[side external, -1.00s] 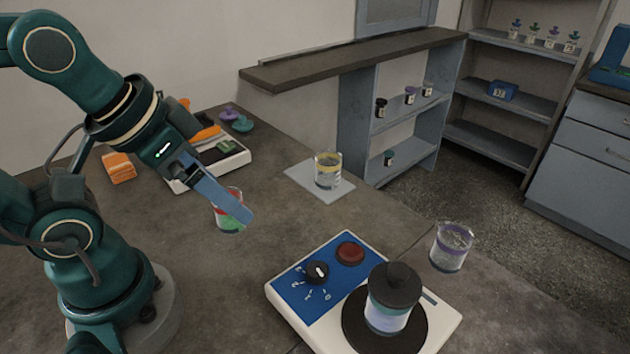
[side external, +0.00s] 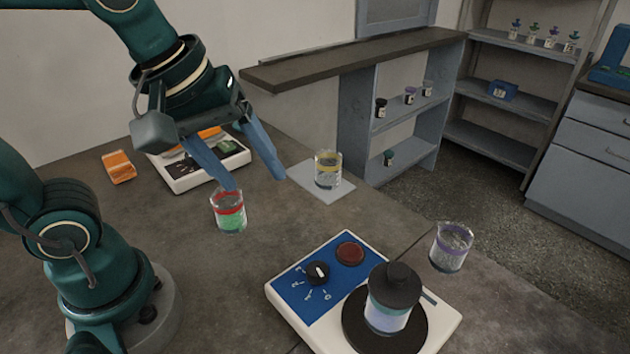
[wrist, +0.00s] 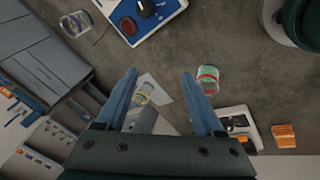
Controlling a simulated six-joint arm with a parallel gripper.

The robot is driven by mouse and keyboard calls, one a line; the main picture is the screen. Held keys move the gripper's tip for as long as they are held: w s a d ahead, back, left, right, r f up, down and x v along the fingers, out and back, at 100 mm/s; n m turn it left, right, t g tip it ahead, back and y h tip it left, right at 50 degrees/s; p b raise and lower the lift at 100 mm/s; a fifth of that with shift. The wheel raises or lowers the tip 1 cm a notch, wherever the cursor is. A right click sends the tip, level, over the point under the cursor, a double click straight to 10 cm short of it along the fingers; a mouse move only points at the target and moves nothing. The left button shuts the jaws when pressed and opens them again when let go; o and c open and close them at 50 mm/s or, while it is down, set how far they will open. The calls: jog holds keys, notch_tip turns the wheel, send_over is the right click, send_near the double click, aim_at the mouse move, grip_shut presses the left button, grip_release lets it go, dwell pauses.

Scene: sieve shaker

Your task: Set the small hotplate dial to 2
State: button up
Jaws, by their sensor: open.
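The hotplate (side external: 285,296) is a white box with a blue panel at the front of the bench. Its black dial (side external: 317,272) carries a white mark, with numbers printed in an arc beside it; I cannot tell surely which number the mark points at. In the wrist view the dial (wrist: 145,7) is at the top edge. My gripper (side external: 259,183) is open and empty, well behind the dial and above the bench, near a red-banded beaker. In the wrist view its fingers (wrist: 159,72) stand wide apart.
A red button (side external: 350,253) sits beside the dial. A lidded jar (side external: 385,315) stands on the round black plate. Around are the red-banded beaker (side external: 229,214), a yellow-banded beaker (side external: 327,170) on a pad, a purple-banded beaker (side external: 450,248) and another white device (side external: 190,182).

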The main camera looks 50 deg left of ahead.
jog(key=w+d+f+n+g, duration=0.2)
jog(key=w+d+n, duration=0.2)
jog(key=g, duration=0.3)
send_over(317, 269)
notch_tip(317, 269, down, 6)
jog(key=shift+w+a+r, duration=0.1)
jog(key=shift+f, duration=2.55)
grip_shut()
